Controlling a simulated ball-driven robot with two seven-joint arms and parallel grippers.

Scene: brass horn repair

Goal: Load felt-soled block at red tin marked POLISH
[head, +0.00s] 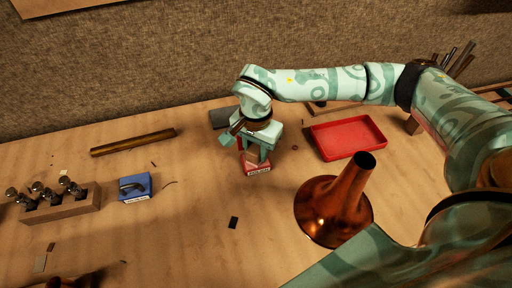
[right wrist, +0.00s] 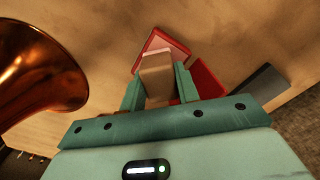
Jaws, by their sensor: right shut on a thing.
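My right gripper (head: 255,150) is shut on a pale wooden block, which also shows between the fingers in the right wrist view (right wrist: 157,76). The block is directly over the red tin (head: 258,170), its lower end at or just above the tin; I cannot tell if they touch. The tin's white label faces front, too small to read. In the right wrist view the tin (right wrist: 172,44) shows beyond the block's end. The felt sole is not clearly visible. My left gripper is not in view.
A copper horn bell (head: 330,208) stands to the right, with a red tray (head: 347,137) behind it. A second red piece (right wrist: 207,80) and a grey slab (right wrist: 262,84) lie beside the tin. A blue tin (head: 135,187) and valve rack (head: 62,206) are left. The front middle is mostly clear.

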